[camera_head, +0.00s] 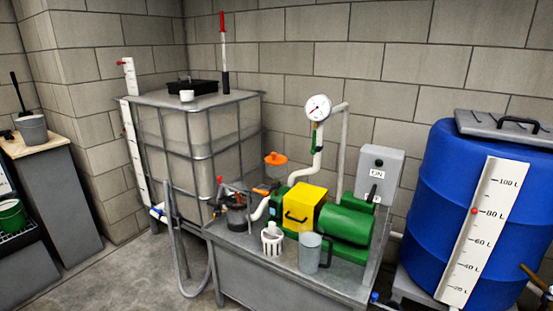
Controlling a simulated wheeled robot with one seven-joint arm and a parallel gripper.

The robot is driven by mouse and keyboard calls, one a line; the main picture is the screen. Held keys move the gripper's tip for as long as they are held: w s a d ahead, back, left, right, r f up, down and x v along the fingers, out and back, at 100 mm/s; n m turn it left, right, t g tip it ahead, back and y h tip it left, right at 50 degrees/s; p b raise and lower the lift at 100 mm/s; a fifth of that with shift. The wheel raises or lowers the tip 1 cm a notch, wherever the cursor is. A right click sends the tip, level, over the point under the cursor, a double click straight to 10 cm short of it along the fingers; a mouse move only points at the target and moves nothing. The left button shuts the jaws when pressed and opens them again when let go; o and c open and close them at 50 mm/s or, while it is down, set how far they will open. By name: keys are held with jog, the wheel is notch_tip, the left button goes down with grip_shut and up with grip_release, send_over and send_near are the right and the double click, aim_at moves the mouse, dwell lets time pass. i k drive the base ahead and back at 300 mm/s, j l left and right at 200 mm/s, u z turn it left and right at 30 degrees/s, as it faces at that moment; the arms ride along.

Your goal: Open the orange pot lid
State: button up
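The orange lid (275,158) is a round cap with a small knob on top. It sits on a small pot (276,172) at the back left of the pump bench, in front of the caged tank. The lid looks seated on the pot; its underside is hidden. A dark, jar-like part (237,215) with red and orange bits near it stands at the bench's left end; its details are too small to tell. My gripper does not show in this view.
A blue barrel (440,190) stands right. Floor is clear at front left.

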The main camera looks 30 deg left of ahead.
aim_at(274, 159)
jog(key=i+j, duration=0.15)
jog(key=j, duration=0.25)
jog(key=i+j, duration=0.2)
jog(key=j, duration=0.15)
jog(key=i+j, duration=0.15)
jog(key=j, duration=0.25)
jog(key=i+j, duration=0.15)
jog(key=j, duration=0.25)
jog(key=i+j, duration=0.2)
jog(key=j, duration=0.2)
jog(key=i+j, duration=0.15)
jog(key=j, duration=0.2)
jog(key=i+j, duration=0.15)
jog(key=j, duration=0.25)
jog(key=u, duration=0.05)
